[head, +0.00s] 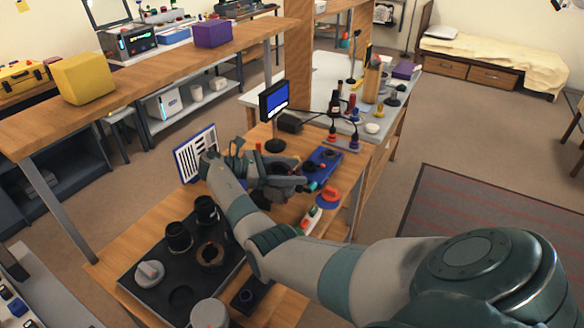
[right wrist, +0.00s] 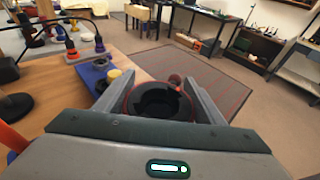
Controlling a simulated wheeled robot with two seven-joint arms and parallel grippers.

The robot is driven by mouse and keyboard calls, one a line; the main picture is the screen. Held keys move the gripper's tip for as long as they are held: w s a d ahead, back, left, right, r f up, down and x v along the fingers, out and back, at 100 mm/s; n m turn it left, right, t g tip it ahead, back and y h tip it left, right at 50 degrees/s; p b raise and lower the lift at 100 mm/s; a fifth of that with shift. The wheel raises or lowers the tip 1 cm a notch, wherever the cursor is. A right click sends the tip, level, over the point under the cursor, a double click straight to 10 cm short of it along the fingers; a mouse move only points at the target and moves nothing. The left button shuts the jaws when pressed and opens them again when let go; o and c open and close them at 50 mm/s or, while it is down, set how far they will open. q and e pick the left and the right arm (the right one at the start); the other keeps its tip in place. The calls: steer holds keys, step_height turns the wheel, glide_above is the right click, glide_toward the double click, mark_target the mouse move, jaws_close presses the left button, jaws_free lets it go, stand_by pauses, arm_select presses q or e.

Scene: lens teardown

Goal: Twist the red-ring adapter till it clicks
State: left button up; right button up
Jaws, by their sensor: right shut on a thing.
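My right gripper (right wrist: 150,92) is shut on a black ring-shaped adapter (right wrist: 130,103) with a thin red edge, one finger on each side of it. The adapter's dark round opening faces up in the right wrist view. In the head view my right gripper (head: 300,184) is low over the wooden bench, beside a blue plate (head: 327,156). The adapter is mostly hidden there, and I cannot tell whether it touches anything below. My left gripper is not in view.
A black tray (head: 147,295) with several dark lens parts lies at the front left. A small blue-screened monitor (head: 274,99) and a white slotted panel (head: 196,152) stand behind. A red-topped part (head: 329,194) sits right of the gripper, near the bench edge.

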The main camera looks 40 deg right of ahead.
steer(key=o, duration=1.8)
steer(key=shift+w+a, duration=0.1)
steer(key=shift+a, duration=0.05)
steer(key=shift+w+a+r+b, duration=0.15)
steer(key=shift+w+a+b, duration=0.2)
steer(key=shift+a, duration=0.2)
steer(key=b+v, duration=0.1)
steer(key=v, duration=0.3)
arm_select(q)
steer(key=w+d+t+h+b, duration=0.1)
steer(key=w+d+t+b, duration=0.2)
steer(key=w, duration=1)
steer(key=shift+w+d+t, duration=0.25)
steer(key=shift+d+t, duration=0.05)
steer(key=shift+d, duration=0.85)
arm_select(e)
steer(key=v, duration=1.1)
steer(key=shift+a+r, duration=0.3)
steer(key=shift+a, duration=0.05)
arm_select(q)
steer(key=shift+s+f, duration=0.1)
arm_select(e)
steer(key=shift+w, duration=0.1)
